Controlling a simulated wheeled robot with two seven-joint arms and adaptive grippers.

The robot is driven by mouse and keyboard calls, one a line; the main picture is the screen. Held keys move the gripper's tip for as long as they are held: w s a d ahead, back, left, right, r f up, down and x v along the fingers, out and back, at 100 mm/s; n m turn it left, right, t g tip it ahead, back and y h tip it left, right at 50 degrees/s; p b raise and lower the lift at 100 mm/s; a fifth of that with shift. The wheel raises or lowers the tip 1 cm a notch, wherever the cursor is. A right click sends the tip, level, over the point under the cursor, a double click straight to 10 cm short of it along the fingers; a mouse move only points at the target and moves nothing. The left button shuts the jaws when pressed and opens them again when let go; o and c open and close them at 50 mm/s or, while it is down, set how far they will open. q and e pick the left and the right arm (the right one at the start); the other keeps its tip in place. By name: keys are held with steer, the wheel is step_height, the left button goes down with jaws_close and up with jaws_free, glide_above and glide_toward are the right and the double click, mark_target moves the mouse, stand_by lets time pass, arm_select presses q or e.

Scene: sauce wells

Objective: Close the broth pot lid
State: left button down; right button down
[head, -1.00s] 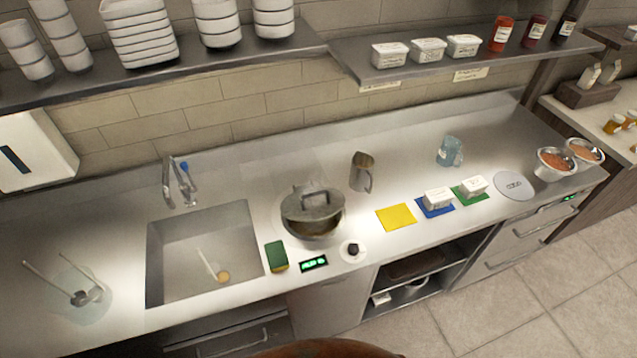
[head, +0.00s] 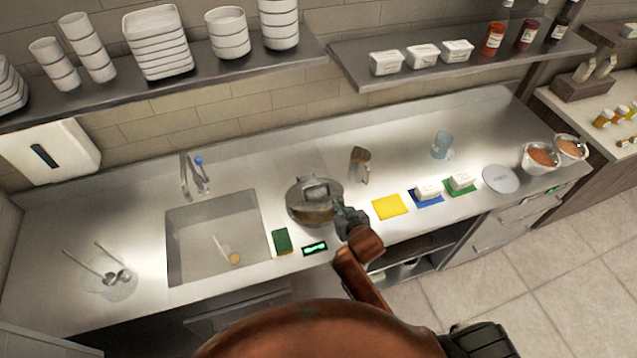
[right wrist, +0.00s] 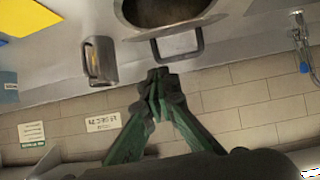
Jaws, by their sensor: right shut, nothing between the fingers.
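The broth pot (head: 312,215) stands on the counter right of the sink, and its dark open mouth shows in the right wrist view (right wrist: 165,12). Its lid (head: 303,189) looks raised and tilted at the wall side, with a squared handle (right wrist: 181,50) that stands out past the rim in the right wrist view. My right gripper (head: 339,205) is shut and empty at the right front of the pot. In the right wrist view its fingertips (right wrist: 157,76) appear just beside the handle; I cannot tell whether they touch it. My left gripper is out of view.
A metal jug (head: 360,165) stands right of the pot behind. A green sponge (head: 282,241) and a lit display (head: 315,248) lie in front, near the sink (head: 190,250). A yellow cloth (head: 390,207) lies to the right. Shelves (head: 450,62) hang above.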

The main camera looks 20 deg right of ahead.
steer(key=w+a+r+t, duration=0.1)
steer(key=w+a+r, duration=0.2)
steer(key=w+r, duration=0.15)
steer(key=p, duration=0.2)
glide_above(319, 198)
steer(key=shift+y, duration=0.3)
step_height(319, 198, down, 7)
steer(key=shift+r, duration=0.2)
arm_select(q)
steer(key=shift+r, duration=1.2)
arm_select(e)
steer(key=shift+a+f, duration=0.1)
steer(key=shift+f, duration=0.4)
steer(key=shift+s, duration=0.1)
